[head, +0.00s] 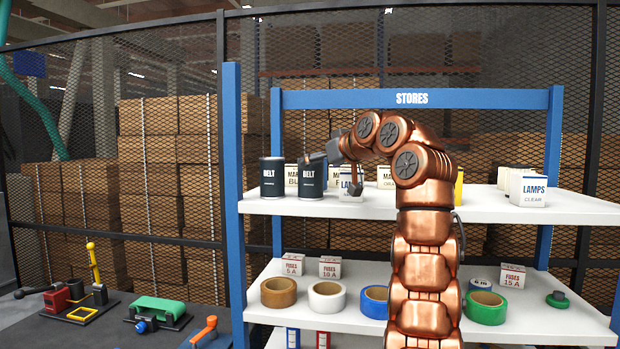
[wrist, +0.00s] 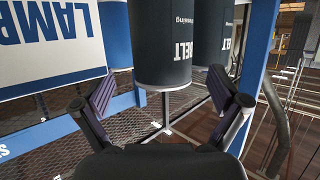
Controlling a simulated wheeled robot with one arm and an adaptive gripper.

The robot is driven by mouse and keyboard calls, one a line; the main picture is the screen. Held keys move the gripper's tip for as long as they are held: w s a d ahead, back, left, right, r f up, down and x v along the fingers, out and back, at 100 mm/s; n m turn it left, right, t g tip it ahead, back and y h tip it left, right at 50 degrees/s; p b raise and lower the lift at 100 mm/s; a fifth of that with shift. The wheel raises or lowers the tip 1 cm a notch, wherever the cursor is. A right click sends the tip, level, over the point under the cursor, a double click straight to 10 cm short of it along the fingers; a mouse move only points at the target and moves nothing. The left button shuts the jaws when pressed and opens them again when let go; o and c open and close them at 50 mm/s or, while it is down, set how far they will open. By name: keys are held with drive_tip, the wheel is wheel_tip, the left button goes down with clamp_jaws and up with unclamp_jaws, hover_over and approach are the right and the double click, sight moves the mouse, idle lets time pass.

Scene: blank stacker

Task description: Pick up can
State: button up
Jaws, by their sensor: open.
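Two black cans with white "BELT" labels stand upright at the left end of the upper shelf: the left can (head: 272,178) and the right can (head: 310,180). My gripper (head: 334,170) is at the right side of the right can. In the wrist view, my gripper (wrist: 160,92) is open and empty, with its fingers spread apart. That view looks upside down. One BELT can (wrist: 165,45) lies ahead between the fingers, and another (wrist: 210,38) is partly hidden behind it. I cannot tell whether a finger touches the can.
A white LAMPS box (head: 350,184) stands close by my gripper and looms large in the wrist view (wrist: 50,40). More boxes, including MA-labelled ones (head: 386,178), stand along the upper shelf (head: 480,208). A blue post (head: 233,200) bounds the shelf's left. Tape rolls (head: 278,292) sit below.

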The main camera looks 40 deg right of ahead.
drive_tip(key=shift+p+x, duration=0.75)
drive_tip(key=shift+x, duration=1.3)
drive_tip(key=shift+a+f, duration=0.1)
drive_tip(key=shift+a, duration=0.05)
drive_tip(key=shift+c, duration=0.4)
drive_tip(key=c, duration=1.5)
